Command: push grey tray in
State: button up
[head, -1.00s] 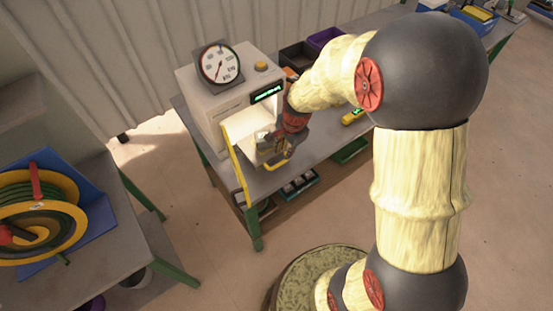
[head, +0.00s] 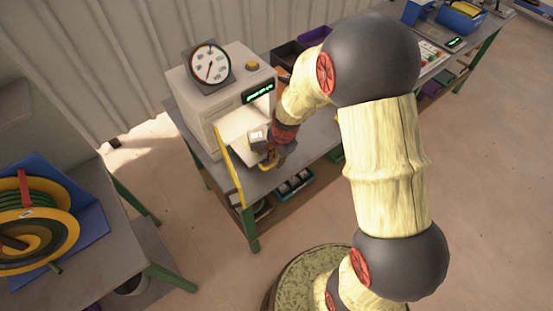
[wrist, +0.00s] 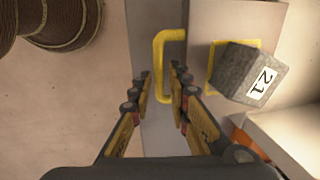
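The grey tray (wrist: 200,30) sticks out of the press (head: 205,95); it also shows in the head view (head: 236,122). A yellow handle (wrist: 158,70) is on its front. A grey block (wrist: 250,75) marked "21" stands on the tray, partly over a yellow square outline; it also shows in the head view (head: 257,134). My gripper (wrist: 155,85) is open at the tray's front, its fingers on either side of the handle's long bar. Contact with the handle cannot be told. In the head view my gripper (head: 274,158) is partly hidden by the wrist.
The press has a dial (head: 210,64), an orange button (head: 252,66) and a green display (head: 258,92). A yellow-edged panel (head: 232,168) stands beside the tray. Dark and purple bins sit behind on the bench. A hose reel (head: 35,225) is on the left table. Floor in front is open.

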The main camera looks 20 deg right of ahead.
jog(key=shift+c, duration=1.2)
grip_shut()
